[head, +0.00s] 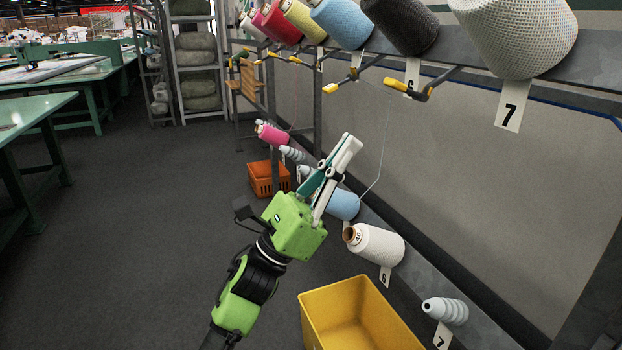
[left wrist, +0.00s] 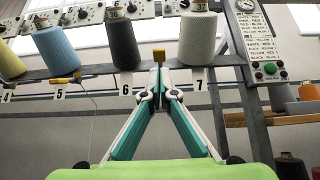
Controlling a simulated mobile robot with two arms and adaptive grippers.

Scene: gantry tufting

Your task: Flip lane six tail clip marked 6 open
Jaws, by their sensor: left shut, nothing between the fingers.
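The clip by the number 6 tag (head: 412,75) has yellow pieces (head: 395,84) on a dark bracket arm below the upper rail. I cannot tell whether it is open. In the left wrist view a yellow clip end (left wrist: 159,55) shows just beyond my fingertips, between tags 6 (left wrist: 126,84) and 7 (left wrist: 199,80); whether the tips touch it is unclear. My left gripper (head: 348,140) is shut and empty, pointing up, and appears below and left of the clip in the head view. A dark grey cone (head: 400,24) sits above tag 6. My right gripper is not in view.
Other cones line the upper rail, with a white cone (head: 515,35) at lane 7. A thread (head: 382,150) hangs right of my gripper. Below are a lower white cone (head: 378,245), a yellow bin (head: 355,318) and an orange crate (head: 262,178). The floor at left is clear.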

